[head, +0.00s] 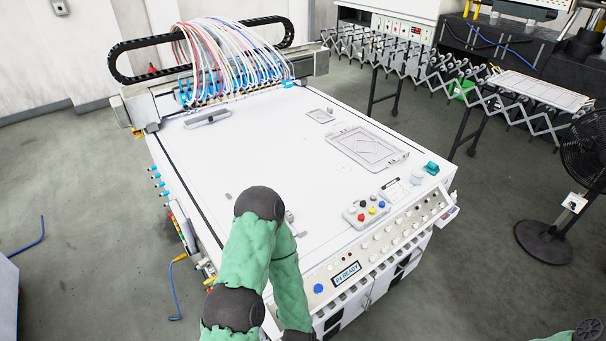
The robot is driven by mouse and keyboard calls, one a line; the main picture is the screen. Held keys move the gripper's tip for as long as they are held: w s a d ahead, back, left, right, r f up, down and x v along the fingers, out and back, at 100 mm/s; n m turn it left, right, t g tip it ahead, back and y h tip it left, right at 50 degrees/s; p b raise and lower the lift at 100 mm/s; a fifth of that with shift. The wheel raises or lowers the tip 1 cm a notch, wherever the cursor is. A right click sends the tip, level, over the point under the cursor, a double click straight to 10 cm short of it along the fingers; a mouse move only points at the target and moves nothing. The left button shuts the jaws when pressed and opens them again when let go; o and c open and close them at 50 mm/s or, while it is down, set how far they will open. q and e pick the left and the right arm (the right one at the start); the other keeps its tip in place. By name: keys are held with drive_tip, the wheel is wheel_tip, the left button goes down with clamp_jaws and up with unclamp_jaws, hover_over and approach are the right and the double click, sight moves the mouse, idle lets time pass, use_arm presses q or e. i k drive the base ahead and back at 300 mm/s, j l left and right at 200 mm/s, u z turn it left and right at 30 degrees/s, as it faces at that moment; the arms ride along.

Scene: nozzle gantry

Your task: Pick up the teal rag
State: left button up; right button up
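A small teal block-like thing (431,168), which looks like the folded teal rag, lies at the right front corner of the white machine table (250,150). It is just behind the control panel edge. One of my arms, in green sleeving with dark joints, rises from the bottom centre and bends back down in front of the table. Its gripper does not show. Only a bit of my other arm shows at the bottom right corner, and no gripper fingers can be made out there. No gripper is seen near the teal thing.
A button box (366,211) and a framed flat plate (368,147) lie near the teal thing. A hose-laden gantry (225,75) spans the table's back. A black fan (545,240) stands at right, a folding roller conveyor (450,75) behind. The table's middle is mostly clear.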

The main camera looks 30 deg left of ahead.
sight(433, 169)
drive_tip(key=z, duration=0.35)
drive_tip(key=i+z, duration=0.4)
drive_tip(key=i, duration=0.6)
drive_tip(key=i+u, duration=0.1)
drive_tip(key=i, duration=0.5)
drive_tip(key=i+l, duration=0.15)
drive_tip(key=i, duration=0.45)
drive_tip(key=i+l+u, duration=0.15)
drive_tip(key=i, duration=0.5)
